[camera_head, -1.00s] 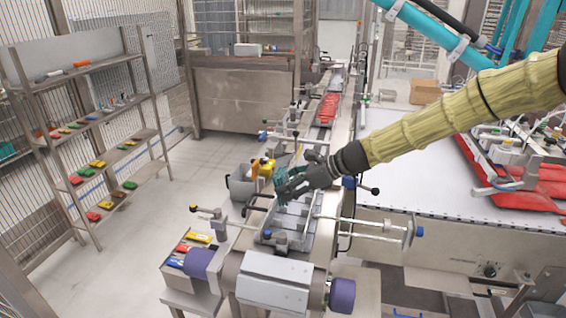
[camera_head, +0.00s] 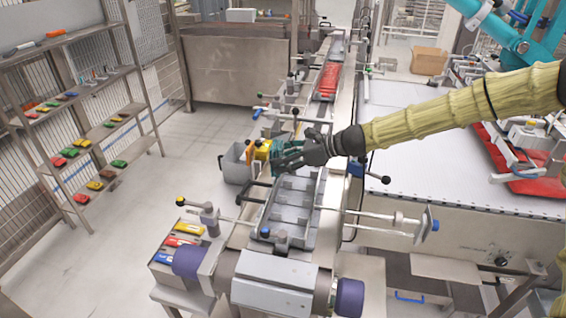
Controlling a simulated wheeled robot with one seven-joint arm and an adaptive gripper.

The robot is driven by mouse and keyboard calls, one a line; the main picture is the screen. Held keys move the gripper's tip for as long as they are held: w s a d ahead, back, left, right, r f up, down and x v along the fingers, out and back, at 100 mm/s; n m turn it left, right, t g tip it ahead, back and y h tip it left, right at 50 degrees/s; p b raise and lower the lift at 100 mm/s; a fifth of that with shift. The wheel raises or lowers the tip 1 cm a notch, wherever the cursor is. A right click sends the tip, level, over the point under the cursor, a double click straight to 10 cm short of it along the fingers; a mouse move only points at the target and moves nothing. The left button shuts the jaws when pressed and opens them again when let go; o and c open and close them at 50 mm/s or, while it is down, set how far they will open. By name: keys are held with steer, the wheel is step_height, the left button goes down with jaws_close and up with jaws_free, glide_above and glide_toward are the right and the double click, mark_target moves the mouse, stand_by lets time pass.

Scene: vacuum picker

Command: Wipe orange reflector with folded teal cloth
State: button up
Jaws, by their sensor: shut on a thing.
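My gripper (camera_head: 293,154) reaches in from the right over the narrow conveyor and is shut on the folded teal cloth (camera_head: 281,160). Only part of the cloth shows between and below the dark fingers. The orange reflector (camera_head: 248,151) shows just left of the cloth, beside a yellow sensor body (camera_head: 262,149) at the conveyor's left side. The cloth is close to the yellow body and reflector. I cannot tell whether it touches the reflector.
A grey open box (camera_head: 235,163) hangs left of the sensor. Rods with knobs (camera_head: 386,180) stick out beside the conveyor (camera_head: 288,205). A tray of coloured packs (camera_head: 178,242) stands at front left. A shelf (camera_head: 85,140) stands at far left. The floor between is clear.

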steer(key=shift+w+d+f, duration=0.1)
steer(key=shift+w+f, duration=0.2)
steer(key=shift+f, duration=0.6)
steer(key=shift+f+b, duration=0.35)
steer(key=shift+f, duration=0.35)
steer(key=c, duration=0.3)
steer(key=shift+w+a+f+b, duration=0.15)
steer(key=shift+a+b, duration=0.25)
steer(key=shift+a, duration=0.35)
steer(key=shift+c, duration=0.6)
steer(key=shift+w+a+b, duration=0.2)
steer(key=shift+w+a, duration=0.15)
steer(key=shift+a, duration=0.25)
steer(key=shift+w+a+b, duration=0.2)
steer(key=shift+w+a, duration=0.1)
steer(key=shift+a, duration=0.3)
steer(key=shift+w+a+r, duration=0.15)
steer(key=shift+a, duration=0.35)
steer(key=shift+w+a+r, duration=0.1)
steer(key=shift+a, duration=0.35)
